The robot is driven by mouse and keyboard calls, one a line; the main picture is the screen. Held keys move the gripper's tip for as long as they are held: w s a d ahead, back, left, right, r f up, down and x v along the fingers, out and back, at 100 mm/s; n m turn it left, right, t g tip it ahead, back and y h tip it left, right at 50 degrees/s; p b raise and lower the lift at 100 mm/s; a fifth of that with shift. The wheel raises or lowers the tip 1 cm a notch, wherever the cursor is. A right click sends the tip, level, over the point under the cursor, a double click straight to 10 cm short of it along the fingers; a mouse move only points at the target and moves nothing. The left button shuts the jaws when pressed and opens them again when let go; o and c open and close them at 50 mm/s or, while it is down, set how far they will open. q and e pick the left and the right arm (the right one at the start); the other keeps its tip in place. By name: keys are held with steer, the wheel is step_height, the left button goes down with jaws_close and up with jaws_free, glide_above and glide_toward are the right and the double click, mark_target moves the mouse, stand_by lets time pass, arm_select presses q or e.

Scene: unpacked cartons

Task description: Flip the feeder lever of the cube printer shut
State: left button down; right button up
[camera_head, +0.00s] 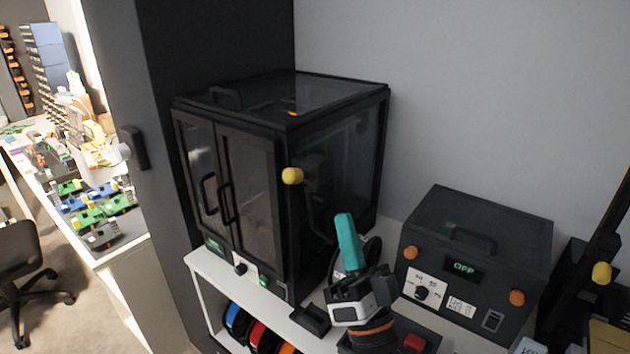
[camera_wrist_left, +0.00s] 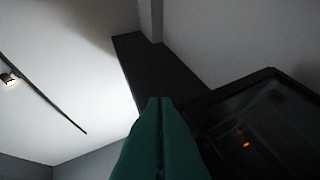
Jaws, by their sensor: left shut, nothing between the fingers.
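The cube printer (camera_head: 239,170), a black box with dark clear panels and two front doors, stands on the white bench. A yellow knob (camera_head: 292,175) shows at its right side in the head view and looks like the end of the feeder lever; the lever's arm is hard to make out. My left gripper (camera_head: 344,218), with teal fingers pointing up, is right of and below the knob, apart from it. Its fingers (camera_wrist_left: 161,103) are together and empty in the left wrist view, with the printer's dark top (camera_wrist_left: 262,125) to their right. My right gripper is out of view.
A dark box (camera_head: 478,235) with an OFF display and orange knobs stands right of my left arm. Another yellow knob (camera_head: 601,272) is at the far right. Coloured spools (camera_head: 257,335) sit below the bench top. A grey wall is behind.

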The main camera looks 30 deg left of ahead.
mark_target(298, 178)
arm_select(q)
steer(key=p+x, duration=0.8)
steer(key=x, duration=0.2)
steer(key=a+f, duration=0.1)
steer(key=s+a+f+p, duration=0.1)
steer(key=f, duration=0.1)
steer(key=shift+a+p, duration=0.3)
steer(key=shift+f, duration=0.1)
